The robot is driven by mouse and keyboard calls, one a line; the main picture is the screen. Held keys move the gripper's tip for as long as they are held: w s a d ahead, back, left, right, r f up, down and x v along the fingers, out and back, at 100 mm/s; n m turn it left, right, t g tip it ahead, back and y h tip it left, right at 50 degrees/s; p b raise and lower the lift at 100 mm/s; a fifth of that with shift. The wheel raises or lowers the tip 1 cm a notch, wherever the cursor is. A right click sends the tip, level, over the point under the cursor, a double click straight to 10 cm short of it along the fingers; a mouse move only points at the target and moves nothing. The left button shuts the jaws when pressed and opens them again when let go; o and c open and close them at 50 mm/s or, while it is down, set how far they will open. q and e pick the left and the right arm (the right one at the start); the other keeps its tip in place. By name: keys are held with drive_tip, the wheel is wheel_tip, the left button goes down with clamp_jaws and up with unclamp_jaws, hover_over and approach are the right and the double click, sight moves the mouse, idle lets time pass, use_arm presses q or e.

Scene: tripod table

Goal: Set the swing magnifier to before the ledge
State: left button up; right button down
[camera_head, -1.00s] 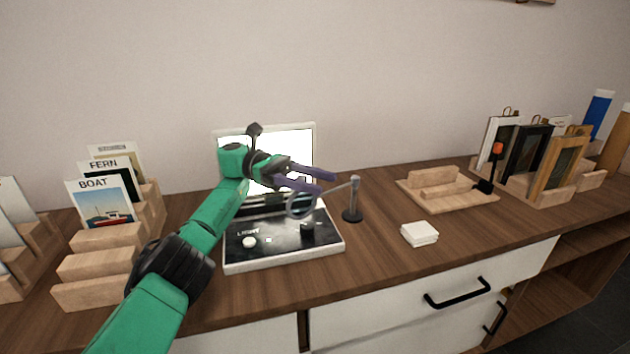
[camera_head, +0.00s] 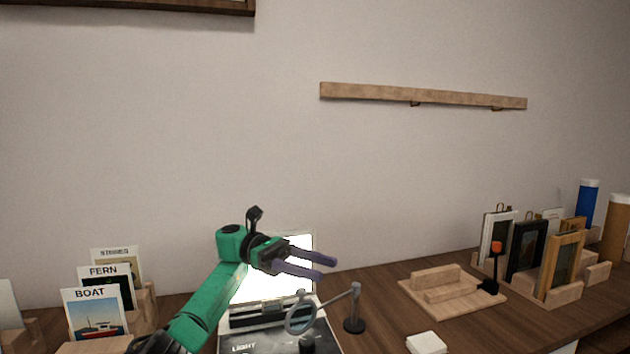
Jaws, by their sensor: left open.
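The swing magnifier stands on the table with a dark round base and post (camera_head: 354,310). Its thin arm reaches left to a ring lens (camera_head: 300,314), which hangs over the front of the light box (camera_head: 240,340). My left gripper (camera_head: 328,268) is open and empty, above the magnifier's arm and in front of the lit white panel. Its fingers point right and look apart from the magnifier. A long wooden ledge (camera_head: 420,95) is fixed high on the wall, right of centre. My right gripper is not in view.
Cards in a wooden rack (camera_head: 148,305) stand at the left. A wooden stand (camera_head: 450,290), a small white block (camera_head: 426,343) and a rack of frames (camera_head: 560,294) are at the right. A dark wall frame (camera_head: 140,7) hangs top left. The wall between is bare.

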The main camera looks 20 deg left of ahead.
use_arm(q)
wheel_tip(320, 180, up, 14)
drive_tip(key=p, duration=1.1)
